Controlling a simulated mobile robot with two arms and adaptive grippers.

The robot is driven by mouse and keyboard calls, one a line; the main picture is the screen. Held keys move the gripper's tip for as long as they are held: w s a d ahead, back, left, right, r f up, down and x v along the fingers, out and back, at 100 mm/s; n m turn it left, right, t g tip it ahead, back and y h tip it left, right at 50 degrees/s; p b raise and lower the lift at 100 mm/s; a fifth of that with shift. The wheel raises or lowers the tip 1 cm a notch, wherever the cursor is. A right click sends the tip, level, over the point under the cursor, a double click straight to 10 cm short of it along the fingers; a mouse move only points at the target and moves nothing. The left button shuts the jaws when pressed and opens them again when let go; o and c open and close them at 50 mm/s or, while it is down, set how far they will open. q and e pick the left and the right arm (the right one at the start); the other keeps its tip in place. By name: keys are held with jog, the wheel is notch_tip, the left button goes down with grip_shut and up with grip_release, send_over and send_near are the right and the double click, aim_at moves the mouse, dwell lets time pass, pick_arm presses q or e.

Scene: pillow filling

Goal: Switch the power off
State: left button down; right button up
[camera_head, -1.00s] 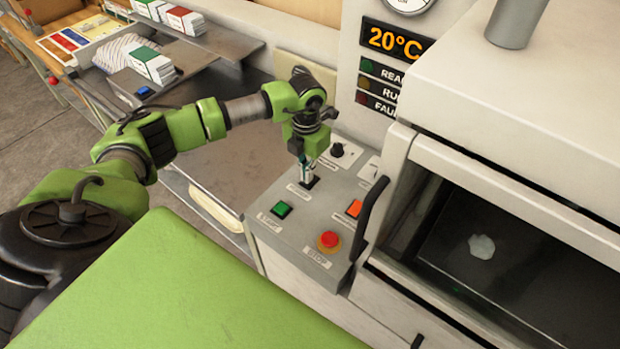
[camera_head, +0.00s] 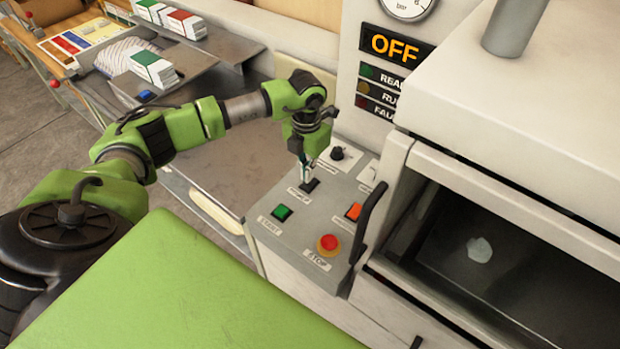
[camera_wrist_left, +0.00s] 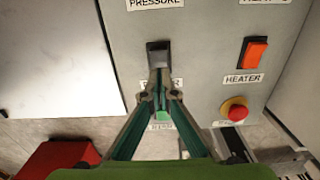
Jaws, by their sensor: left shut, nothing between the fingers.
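The black power switch (camera_head: 310,185) sits on the sloped grey control panel (camera_head: 290,238), above a label partly legible as POWER. In the left wrist view the switch (camera_wrist_left: 158,50) is just beyond my fingertips. My left gripper (camera_head: 304,164) is shut and empty, pointing down at the switch. In the wrist view its fingertips (camera_wrist_left: 159,78) meet at the switch's near edge; I cannot tell whether they touch it. The display (camera_head: 394,46) above the panel reads OFF in orange. My right gripper is not in view.
The panel also holds a green start button (camera_head: 282,212), an orange heater switch (camera_head: 353,211), a red stop button (camera_head: 328,243) and a black knob (camera_head: 337,153). A black door handle (camera_head: 369,222) rises at the panel's right. A green surface (camera_head: 180,295) lies in front.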

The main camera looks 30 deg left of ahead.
aim_at(307, 185)
pick_arm(q)
notch_tip(307, 185, up, 4)
jog(key=shift+r+p, duration=0.25)
jog(key=shift+p, duration=0.9)
jog(key=shift+s+f, duration=0.1)
